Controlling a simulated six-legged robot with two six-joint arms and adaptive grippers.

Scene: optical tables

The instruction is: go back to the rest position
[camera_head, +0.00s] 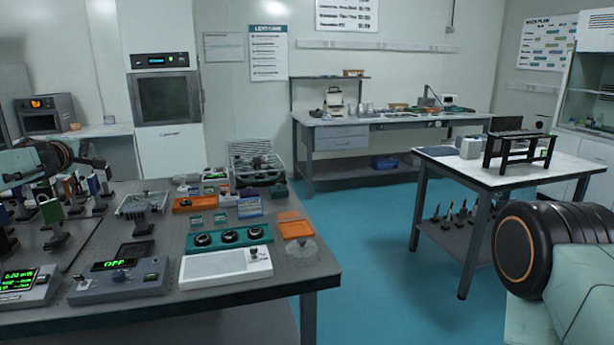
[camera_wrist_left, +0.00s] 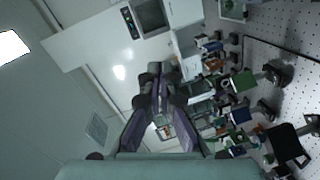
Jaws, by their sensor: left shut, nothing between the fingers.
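My left gripper (camera_head: 68,155) is at the left edge of the head view, above the optical table (camera_head: 215,312) with its crowded parts. In the left wrist view its fingers (camera_wrist_left: 160,78) come together at the tips with nothing between them. The picture there is tilted, with the table and its mounts to the right. My right arm shows at the lower right of the head view as a black round joint and a pale link. The right gripper is out of view.
Optical mounts, a teal tray (camera_head: 229,238), a white box (camera_head: 226,267) and a wire basket (camera_head: 256,165) crowd the near table. A second table (camera_head: 462,176) with a black stand (camera_head: 518,148) is at the right. Blue floor (camera_head: 375,260) between them is clear.

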